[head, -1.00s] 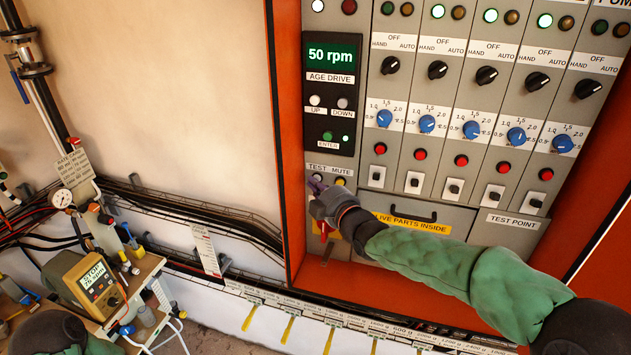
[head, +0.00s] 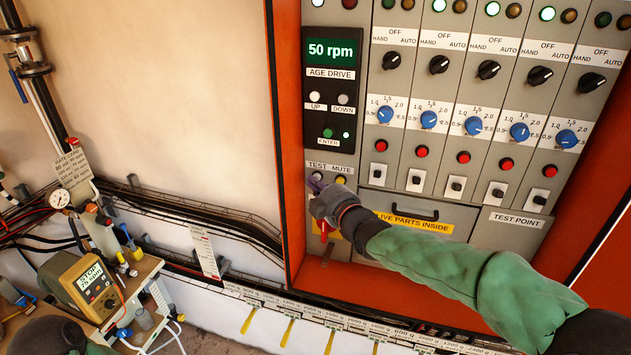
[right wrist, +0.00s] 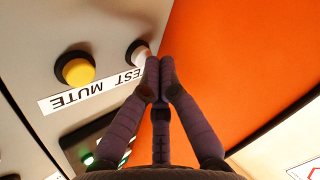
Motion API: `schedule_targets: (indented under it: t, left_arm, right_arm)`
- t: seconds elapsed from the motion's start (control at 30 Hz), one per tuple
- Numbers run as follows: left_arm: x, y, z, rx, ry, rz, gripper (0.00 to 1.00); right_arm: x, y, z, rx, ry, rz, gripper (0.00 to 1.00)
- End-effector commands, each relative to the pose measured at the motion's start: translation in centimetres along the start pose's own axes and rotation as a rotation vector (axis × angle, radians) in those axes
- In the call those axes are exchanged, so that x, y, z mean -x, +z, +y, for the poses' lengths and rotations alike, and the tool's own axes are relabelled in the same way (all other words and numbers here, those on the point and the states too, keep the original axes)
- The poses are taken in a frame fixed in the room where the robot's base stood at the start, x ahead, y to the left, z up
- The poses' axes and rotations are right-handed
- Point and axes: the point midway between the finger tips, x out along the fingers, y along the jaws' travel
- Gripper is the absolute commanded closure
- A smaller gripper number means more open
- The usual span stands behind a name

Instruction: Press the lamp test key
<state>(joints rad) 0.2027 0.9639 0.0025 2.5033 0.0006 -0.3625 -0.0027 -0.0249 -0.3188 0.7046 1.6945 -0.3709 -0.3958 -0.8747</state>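The TEST key (right wrist: 138,52) is a pale round button in a dark ring, above the TEST label in the right wrist view. In the head view the key (head: 318,175) is small and partly hidden by my gripper. My right gripper (right wrist: 159,66) has its purple fingers closed together, with nothing between them. Its tips overlap the key's lower right edge in the wrist view; I cannot tell whether they touch it or whether it is pressed. The right gripper (head: 315,184) also shows in the head view, just below the TEST label. My left gripper is not in view.
The yellow MUTE button (right wrist: 75,70) sits close beside the TEST key. The orange cabinet side (right wrist: 220,75) stands close to the fingers. Knobs and red buttons (head: 421,152) fill the panel to the right. A yellow meter (head: 90,285) stands at lower left.

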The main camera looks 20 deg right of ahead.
Motion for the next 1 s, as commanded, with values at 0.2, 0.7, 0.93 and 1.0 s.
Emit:
schedule_targets:
  t: [0.2,0.7,0.93,1.0]
  left_arm:
    - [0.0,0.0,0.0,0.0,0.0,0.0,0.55]
    - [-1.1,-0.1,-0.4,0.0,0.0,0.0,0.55]
    - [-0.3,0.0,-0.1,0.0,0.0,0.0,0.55]
    - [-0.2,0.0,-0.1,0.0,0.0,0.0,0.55]
  right_arm:
    - [0.1,-0.1,0.0,0.0,0.001,0.001,1.0]
    - [2.9,-2.2,-2.0,0.0,0.0,0.003,1.0]
    - [4.0,-3.1,-2.8,0.0,0.001,0.002,1.0]
    - [4.2,-3.2,-2.9,0.001,0.0,0.002,1.0]
